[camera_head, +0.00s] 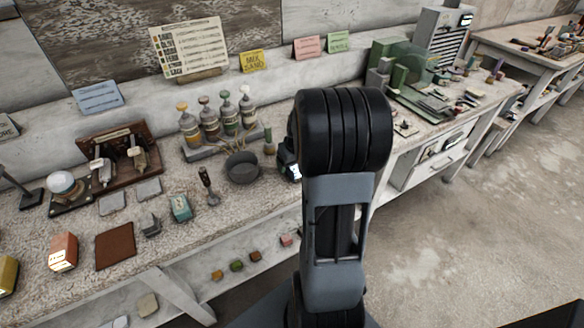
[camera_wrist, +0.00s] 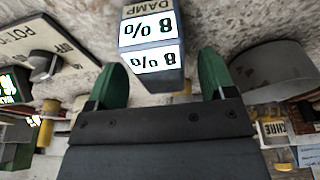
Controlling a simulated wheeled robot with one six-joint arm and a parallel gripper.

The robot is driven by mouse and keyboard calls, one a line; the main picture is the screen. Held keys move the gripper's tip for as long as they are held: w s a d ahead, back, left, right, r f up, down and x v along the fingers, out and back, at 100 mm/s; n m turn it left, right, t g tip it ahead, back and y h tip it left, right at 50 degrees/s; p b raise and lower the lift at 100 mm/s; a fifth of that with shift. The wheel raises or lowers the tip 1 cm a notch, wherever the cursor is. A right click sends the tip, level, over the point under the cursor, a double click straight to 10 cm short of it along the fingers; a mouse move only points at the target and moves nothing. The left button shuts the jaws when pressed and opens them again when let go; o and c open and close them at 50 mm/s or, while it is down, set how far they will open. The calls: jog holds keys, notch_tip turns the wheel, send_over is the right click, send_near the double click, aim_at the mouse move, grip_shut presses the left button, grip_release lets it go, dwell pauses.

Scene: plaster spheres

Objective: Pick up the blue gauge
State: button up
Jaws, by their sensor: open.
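The gauge is a dark blue-grey block with lit white faces reading "8%" and the label "DAMP". In the wrist view the gauge (camera_wrist: 150,28) appears upside down at top centre, between my two green fingers. My gripper (camera_wrist: 161,72) is open, with a visible gap on each side of the gauge. I cannot tell how far the gauge reaches in between the fingers. In the head view a dark bluish block with a lit face, which looks like the gauge (camera_head: 295,171), shows at the left edge of my arm. My gripper is hidden there behind the arm.
A dark round pot (camera_head: 242,168) stands left of the gauge, with a rack of bottles (camera_head: 210,124) behind. A teal box (camera_head: 181,208) and brown mat (camera_head: 115,245) lie further left. In the wrist view, a knob panel (camera_wrist: 48,62) is left and the pot (camera_wrist: 272,70) right.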

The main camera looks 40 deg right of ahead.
jog(key=shift+x, duration=1.2)
jog(key=c, duration=1.1)
